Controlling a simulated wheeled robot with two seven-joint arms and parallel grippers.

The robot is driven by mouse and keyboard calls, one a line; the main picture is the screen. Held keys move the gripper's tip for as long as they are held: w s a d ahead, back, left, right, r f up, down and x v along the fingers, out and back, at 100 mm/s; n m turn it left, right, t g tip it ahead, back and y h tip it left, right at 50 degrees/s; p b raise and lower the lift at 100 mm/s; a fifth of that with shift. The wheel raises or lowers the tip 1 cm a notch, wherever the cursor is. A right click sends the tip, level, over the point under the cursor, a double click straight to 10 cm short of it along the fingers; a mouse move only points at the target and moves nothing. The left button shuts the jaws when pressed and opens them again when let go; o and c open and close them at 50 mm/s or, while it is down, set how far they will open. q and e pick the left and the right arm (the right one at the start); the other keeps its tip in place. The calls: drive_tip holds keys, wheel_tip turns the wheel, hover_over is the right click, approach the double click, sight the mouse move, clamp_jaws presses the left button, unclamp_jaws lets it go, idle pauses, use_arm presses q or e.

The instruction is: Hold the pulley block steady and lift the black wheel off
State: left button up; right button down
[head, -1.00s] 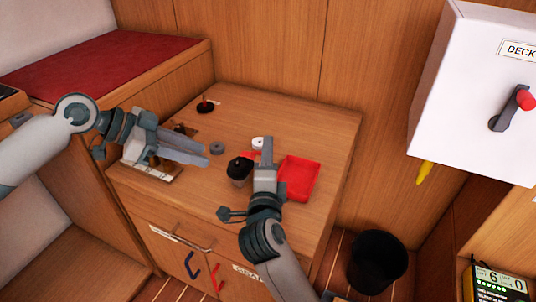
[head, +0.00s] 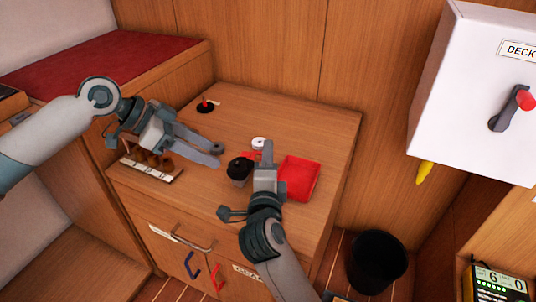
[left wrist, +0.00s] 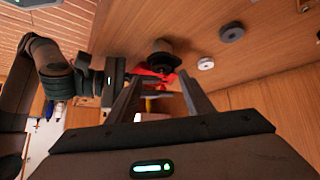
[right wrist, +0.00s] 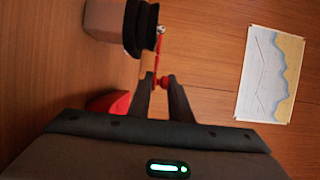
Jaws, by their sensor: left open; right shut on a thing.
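A black wheel (head: 239,164) sits on top of a grey stand (head: 239,179) on the cabinet top. It also shows in the left wrist view (left wrist: 162,50) and the right wrist view (right wrist: 140,26). A red part (left wrist: 158,74), seemingly of the pulley block, lies beside it. My right gripper (head: 267,157) is shut on a small red piece in the right wrist view (right wrist: 161,82), close to the wheel. My left gripper (head: 206,154) is open and empty, left of the wheel and apart from it. How the wheel joins the block is hidden.
A grey disc (head: 217,149) lies by my left fingertips. A white disc (head: 258,141) lies behind the wheel. A red tray (head: 299,177) is at right, a red-knobbed piece (head: 205,104) at back left, a labelled rack (head: 150,169) at front left. The front middle is clear.

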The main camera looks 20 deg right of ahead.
use_arm(q)
drive_tip(key=d+y, duration=0.3)
drive_tip(key=d, duration=0.1)
use_arm(e)
drive_tip(key=shift+f, duration=0.1)
use_arm(q)
wheel_tip(320, 180, up, 5)
drive_tip(key=n+y, duration=0.3)
drive_tip(key=y, duration=0.3)
hover_over(237, 162)
drive_tip(key=shift+f, duration=0.15)
drive_tip(key=shift+f, duration=0.2)
drive_tip(key=shift+f, duration=4.3)
drive_tip(key=shift+c, duration=0.4)
drive_tip(key=c, duration=0.8)
